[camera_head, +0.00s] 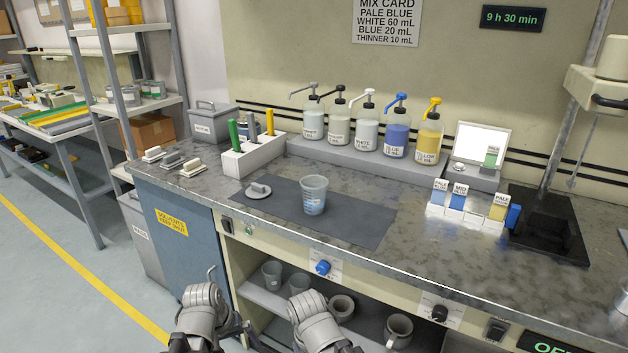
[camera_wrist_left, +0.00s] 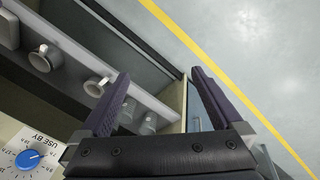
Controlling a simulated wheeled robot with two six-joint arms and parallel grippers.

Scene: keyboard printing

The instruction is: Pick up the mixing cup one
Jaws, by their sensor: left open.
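A clear measuring cup (camera_head: 313,196) with a blue label stands upright on the dark mat (camera_head: 362,226) on the bench. Two more translucent cups, a left one (camera_head: 272,275) and a right one (camera_head: 299,284), stand on the shelf under the bench. No readable label tells me which is cup one. My left gripper (camera_wrist_left: 160,75) is open and empty in the left wrist view. It points toward the under-bench shelf. The two shelf cups (camera_wrist_left: 128,110) (camera_wrist_left: 148,123) show there near its left finger, apart from it as far as I can tell.
Mugs (camera_head: 398,330) stand farther right on the shelf. The bench front edge with a blue knob (camera_head: 322,267) overhangs it. Pump bottles (camera_head: 397,133), a white tool holder (camera_head: 252,156) and a card rack (camera_head: 465,214) stand on the bench.

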